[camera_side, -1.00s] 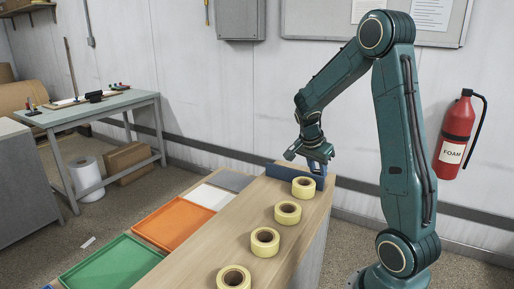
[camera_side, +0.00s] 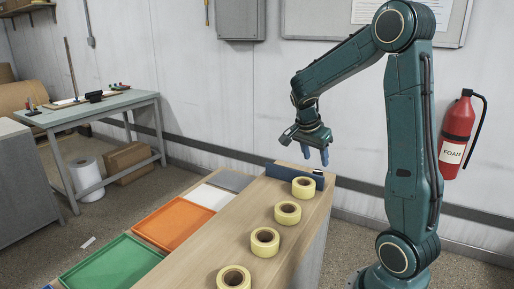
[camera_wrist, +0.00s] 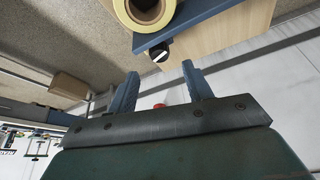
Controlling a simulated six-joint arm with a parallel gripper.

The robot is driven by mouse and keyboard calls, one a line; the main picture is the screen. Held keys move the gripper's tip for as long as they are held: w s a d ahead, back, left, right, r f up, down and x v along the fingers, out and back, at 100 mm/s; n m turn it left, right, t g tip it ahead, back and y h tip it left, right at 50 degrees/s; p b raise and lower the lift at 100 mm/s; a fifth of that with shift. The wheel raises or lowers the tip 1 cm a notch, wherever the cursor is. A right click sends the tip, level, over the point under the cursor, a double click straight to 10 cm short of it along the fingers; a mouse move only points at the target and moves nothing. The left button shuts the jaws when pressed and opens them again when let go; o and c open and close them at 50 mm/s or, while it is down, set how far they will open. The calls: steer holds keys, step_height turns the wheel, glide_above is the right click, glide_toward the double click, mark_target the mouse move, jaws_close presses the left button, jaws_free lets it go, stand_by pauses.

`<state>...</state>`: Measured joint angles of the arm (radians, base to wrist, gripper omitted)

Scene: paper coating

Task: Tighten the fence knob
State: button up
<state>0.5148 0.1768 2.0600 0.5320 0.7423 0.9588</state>
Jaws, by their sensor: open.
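The fence (camera_side: 285,172) is a blue bar across the far end of the wooden bench, and its edge also shows in the wrist view (camera_wrist: 205,18). The fence knob (camera_wrist: 158,53) is small and black with a white mark that runs at a slant. In the side view the knob (camera_side: 318,172) is a tiny dark spot at the fence's right end. My gripper (camera_side: 315,156) is open and empty above that end of the fence. In the wrist view my gripper (camera_wrist: 160,72) has its two blue fingers apart, with the knob just beyond the gap between their tips.
Several yellow tape rolls stand in a row on the bench (camera_side: 190,262); the nearest to the fence is this roll (camera_side: 303,188). Green (camera_side: 110,265), orange (camera_side: 173,222) and white (camera_side: 209,196) trays lie left of it. A wall and fire extinguisher (camera_side: 456,135) stand behind.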

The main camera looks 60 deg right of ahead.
steer(key=v, duration=0.8)
steer(key=shift+r, duration=0.15)
steer(key=shift+d, duration=0.1)
steer(key=r+n+t+y, duration=0.1)
steer(key=n+y, duration=0.1)
steer(key=y, duration=0.2)
glide_above(318, 171)
stand_by(0.4)
steer(key=shift+f, duration=0.15)
step_height(318, 171, down, 14)
steer(key=shift+r, duration=0.2)
stand_by(0.6)
steer(key=c, duration=1)
